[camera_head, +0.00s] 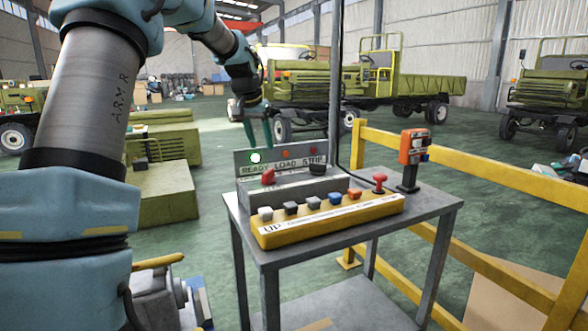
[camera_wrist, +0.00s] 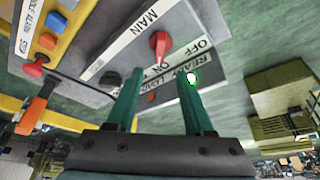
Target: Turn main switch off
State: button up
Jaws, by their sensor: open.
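The main switch is a red rotary knob (camera_head: 268,176) on the left of the grey console (camera_head: 310,193). In the wrist view the red knob (camera_wrist: 159,43) sits beside the MAIN label, with OFF and ON marked near it. Its narrow end points toward the ON marking. My gripper (camera_head: 258,132) hangs above and behind the console's left part, near the status plate (camera_head: 285,168). In the wrist view my gripper (camera_wrist: 160,80) has its two green fingers apart with nothing between the tips. The knob lies beyond the fingertips, apart from them.
The READY lamp (camera_head: 255,158) glows green. A black knob (camera_head: 317,169) is right of the switch. A vertical pole (camera_head: 335,80) rises behind. Yellow railing (camera_head: 480,180) stands right.

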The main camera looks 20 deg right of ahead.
aim_at(268, 171)
jog(key=p+x, duration=0.2)
jog(key=x, duration=0.8)
jog(key=shift+w+f, duration=0.1)
jog(key=shift+f, duration=0.1)
grip_shut()
